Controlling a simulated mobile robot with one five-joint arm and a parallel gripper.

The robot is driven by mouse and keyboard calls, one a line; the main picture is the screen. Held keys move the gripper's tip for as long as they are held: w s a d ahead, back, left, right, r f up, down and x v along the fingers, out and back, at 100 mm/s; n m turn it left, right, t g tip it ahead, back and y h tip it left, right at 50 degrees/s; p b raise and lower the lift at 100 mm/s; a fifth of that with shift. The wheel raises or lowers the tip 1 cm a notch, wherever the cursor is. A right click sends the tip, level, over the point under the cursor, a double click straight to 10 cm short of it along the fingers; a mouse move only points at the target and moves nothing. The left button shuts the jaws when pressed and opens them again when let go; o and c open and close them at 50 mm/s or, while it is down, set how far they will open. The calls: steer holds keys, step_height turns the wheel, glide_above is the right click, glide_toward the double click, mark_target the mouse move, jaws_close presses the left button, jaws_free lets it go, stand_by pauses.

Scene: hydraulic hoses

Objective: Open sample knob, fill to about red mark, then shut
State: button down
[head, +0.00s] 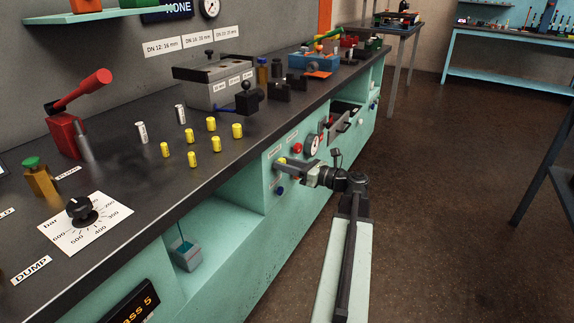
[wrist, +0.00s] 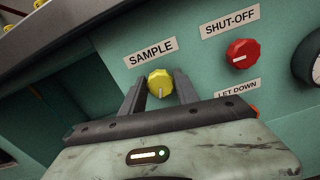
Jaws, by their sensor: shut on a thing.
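The yellow sample knob (wrist: 160,84) is on the teal panel under the SAMPLE label (wrist: 150,51), with a white pointer line on its face. My gripper (wrist: 159,88) has one finger on each side of the knob and is shut on it. In the head view my gripper (head: 286,167) reaches the panel front, with a bit of the yellow knob (head: 282,160) showing beside it. I cannot make out a sample vessel or a red mark in either view.
A red shut-off knob (wrist: 243,53) sits right of the sample knob, above a LET DOWN label (wrist: 238,89). A round gauge (head: 312,145) is further right. A blue round part (head: 280,190) is below my gripper.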

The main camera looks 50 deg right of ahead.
steer(key=n, duration=0.5)
steer(key=shift+a, duration=0.1)
steer(key=c, duration=0.9)
jaws_free()
steer(key=v, duration=0.8)
steer(key=shift+w, duration=0.1)
